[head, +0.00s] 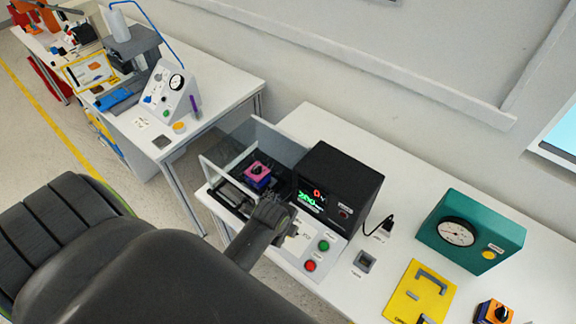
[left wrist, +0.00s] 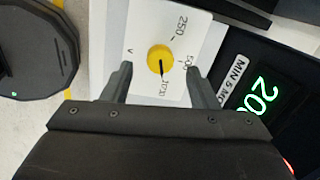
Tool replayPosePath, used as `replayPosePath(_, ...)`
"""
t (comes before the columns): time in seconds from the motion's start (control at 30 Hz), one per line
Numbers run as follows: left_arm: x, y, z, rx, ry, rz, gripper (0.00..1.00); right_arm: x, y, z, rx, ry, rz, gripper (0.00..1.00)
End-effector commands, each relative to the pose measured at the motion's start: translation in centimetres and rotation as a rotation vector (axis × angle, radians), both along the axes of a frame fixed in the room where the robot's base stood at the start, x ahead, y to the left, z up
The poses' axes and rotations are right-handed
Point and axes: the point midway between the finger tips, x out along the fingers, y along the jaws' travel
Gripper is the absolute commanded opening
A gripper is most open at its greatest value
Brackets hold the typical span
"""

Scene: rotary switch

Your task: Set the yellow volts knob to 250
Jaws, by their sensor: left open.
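The yellow volts knob (left wrist: 160,59) sits on a white panel (left wrist: 143,25) in the left wrist view. The panel carries the marks 250, 500 and 1000 and a V. The knob's dark pointer line points toward the 1000 mark. My left gripper (left wrist: 158,70) is open, with one finger on each side of the knob and gaps visible between. In the head view my left gripper (head: 272,210) is over the front of the tester, and the knob is hidden behind it. My right gripper is not in view.
A black box (head: 342,172) with red and green lit digits stands beside the panel. A green button (head: 324,245) and a red button (head: 310,266) are close to my gripper. A clear-walled fixture (head: 222,168) holds a pink-and-blue part. A teal gauge box (head: 470,232) stands at the right.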

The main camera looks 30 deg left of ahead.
Motion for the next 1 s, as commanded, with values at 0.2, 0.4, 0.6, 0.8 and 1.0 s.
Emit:
replayPosePath(0.2, 0.9, 0.1, -2.1, 0.0, 0.002, 0.0, 0.53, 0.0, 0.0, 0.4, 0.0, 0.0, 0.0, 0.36)
replayPosePath(0.4, 1.2, 0.1, -3.1, 0.0, 0.0, 0.001, 0.53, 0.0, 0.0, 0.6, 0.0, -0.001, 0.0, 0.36)
replayPosePath(0.6, 1.3, 0.1, -3.4, 0.0, 0.0, 0.001, 0.53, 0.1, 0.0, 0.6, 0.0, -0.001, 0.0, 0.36)
replayPosePath(0.8, 1.3, 0.1, -3.4, 0.0, 0.0, 0.001, 0.47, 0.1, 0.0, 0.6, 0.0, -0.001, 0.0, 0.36)
replayPosePath(1.0, 1.3, 0.1, -3.3, 0.0, 0.0, 0.0, 0.21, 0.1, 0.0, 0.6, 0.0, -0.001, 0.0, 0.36)
